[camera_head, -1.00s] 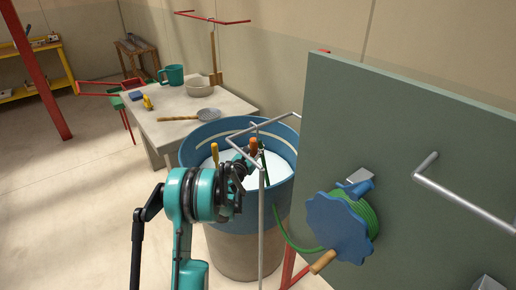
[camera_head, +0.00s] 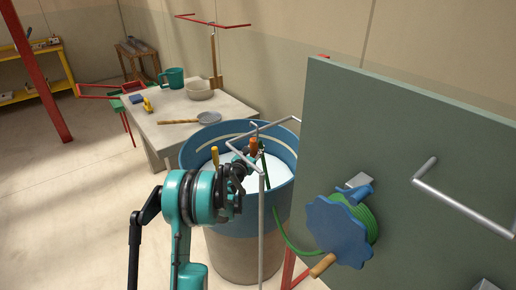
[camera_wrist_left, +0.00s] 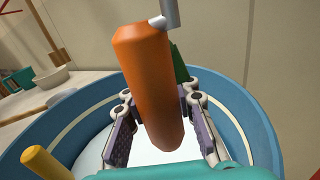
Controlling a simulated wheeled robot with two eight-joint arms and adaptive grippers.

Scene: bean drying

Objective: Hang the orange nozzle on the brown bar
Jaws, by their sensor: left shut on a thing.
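The orange nozzle (camera_head: 253,146) is held upright above the blue-rimmed barrel, close to the thin grey bar frame (camera_head: 274,125). In the left wrist view the nozzle (camera_wrist_left: 148,70) stands between the fingers of my left gripper (camera_wrist_left: 160,118), which is shut on it. My left gripper (camera_head: 246,161) also shows in the head view, partly hidden by its wrist. A grey metal piece (camera_wrist_left: 171,12) meets the nozzle's top; I cannot tell whether it is part of the nozzle or the bar. No bar looks clearly brown; those in view are grey or red. My right gripper is not in view.
The barrel (camera_head: 284,195) holds white contents and a yellow-handled tool (camera_head: 214,155). A green board (camera_head: 400,120) stands right, with a blue reel (camera_head: 338,230), green hose and grey bar (camera_head: 462,205). A table (camera_head: 170,132) stands behind left.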

